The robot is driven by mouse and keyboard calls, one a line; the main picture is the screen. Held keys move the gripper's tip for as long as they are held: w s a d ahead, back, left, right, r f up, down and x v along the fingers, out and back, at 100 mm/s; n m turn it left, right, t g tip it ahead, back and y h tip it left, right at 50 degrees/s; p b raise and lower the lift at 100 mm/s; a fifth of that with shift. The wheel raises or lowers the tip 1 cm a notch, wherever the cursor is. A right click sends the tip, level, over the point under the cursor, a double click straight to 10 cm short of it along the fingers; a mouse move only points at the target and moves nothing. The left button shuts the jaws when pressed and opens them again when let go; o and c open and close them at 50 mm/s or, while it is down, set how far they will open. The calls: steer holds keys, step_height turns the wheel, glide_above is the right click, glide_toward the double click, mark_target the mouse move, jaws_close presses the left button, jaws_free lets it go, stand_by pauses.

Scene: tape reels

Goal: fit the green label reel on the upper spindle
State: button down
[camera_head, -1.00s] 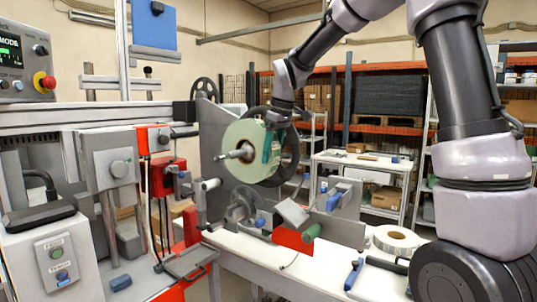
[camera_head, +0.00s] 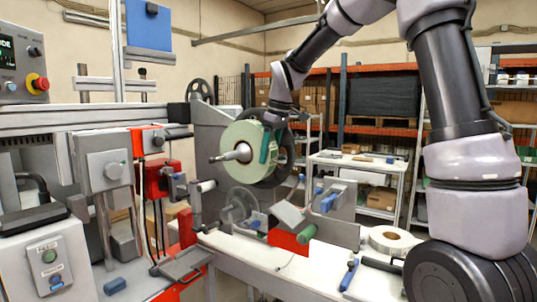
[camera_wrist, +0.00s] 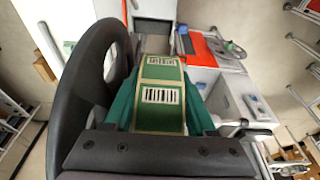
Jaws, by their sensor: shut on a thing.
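The green label reel (camera_head: 232,140) is on the upper spindle (camera_head: 240,154), whose pale metal end sticks out through the reel's core in the head view. A black spoked flange (camera_head: 284,153) stands behind the reel; any small gap between them is hard to judge. My gripper (camera_head: 270,145) is at the reel's right side, shut on its rim. In the wrist view the reel's label band (camera_wrist: 159,115) lies between the green finger pads of my gripper (camera_wrist: 160,100), with the black flange (camera_wrist: 75,115) close on the left.
Below the reel are a clear disc (camera_head: 238,205), a red block (camera_head: 288,242) and a grey plate. A white label roll (camera_head: 390,239) and a blue-handled tool (camera_head: 349,274) lie on the white bench. The machine's red and grey units stand at left.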

steer(key=shift+c, duration=1.7)
jaws_free()
steer(key=shift+r, duration=0.1)
steer(key=shift+o, duration=1)
steer(key=v, duration=1)
steer(key=shift+r, duration=0.35)
steer(key=shift+s+d, duration=0.1)
steer(key=shift+d, duration=0.1)
